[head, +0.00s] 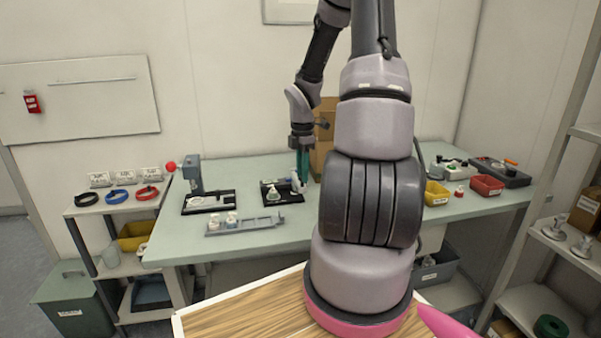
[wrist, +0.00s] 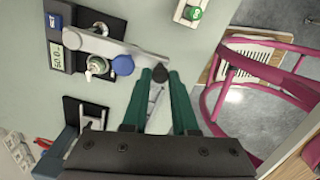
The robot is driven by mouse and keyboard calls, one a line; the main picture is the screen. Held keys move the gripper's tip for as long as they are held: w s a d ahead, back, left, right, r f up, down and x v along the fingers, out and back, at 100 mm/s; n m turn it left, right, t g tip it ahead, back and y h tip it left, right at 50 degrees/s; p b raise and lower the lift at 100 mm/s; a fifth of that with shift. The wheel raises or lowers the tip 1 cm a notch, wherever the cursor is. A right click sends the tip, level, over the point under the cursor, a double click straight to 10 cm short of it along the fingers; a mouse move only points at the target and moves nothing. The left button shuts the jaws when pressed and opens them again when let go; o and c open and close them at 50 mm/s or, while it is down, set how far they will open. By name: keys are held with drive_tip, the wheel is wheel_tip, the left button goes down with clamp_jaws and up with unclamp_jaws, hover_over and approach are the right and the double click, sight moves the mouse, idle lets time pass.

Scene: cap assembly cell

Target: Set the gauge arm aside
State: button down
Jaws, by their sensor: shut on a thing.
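The gauge arm is a pale grey bar (wrist: 110,45) in the wrist view. It reaches across the gauge station from the display side and carries a blue knob (wrist: 123,65). My gripper (wrist: 160,76) has green fingers closed around the dark knob at the bar's end. In the head view my gripper (head: 301,178) reaches down at the right side of the black gauge station (head: 270,202). A small bottle (wrist: 96,66) stands in the station beside the bar. The display (wrist: 57,57) appears to read 50.0. My arm hides part of the bench in the head view.
A press with a red ball knob (head: 171,165) stands left of the station. A grey rack (head: 262,224) with small bottles lies in front. Yellow (head: 436,193) and red (head: 487,185) bins stand at the right. Free bench surface shows around the station.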

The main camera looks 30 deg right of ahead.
drive_tip(key=shift+d, duration=0.1)
drive_tip(key=c, duration=1)
unclamp_jaws()
wheel_tip(320, 180, up, 11)
drive_tip(key=shift+f, duration=0.1)
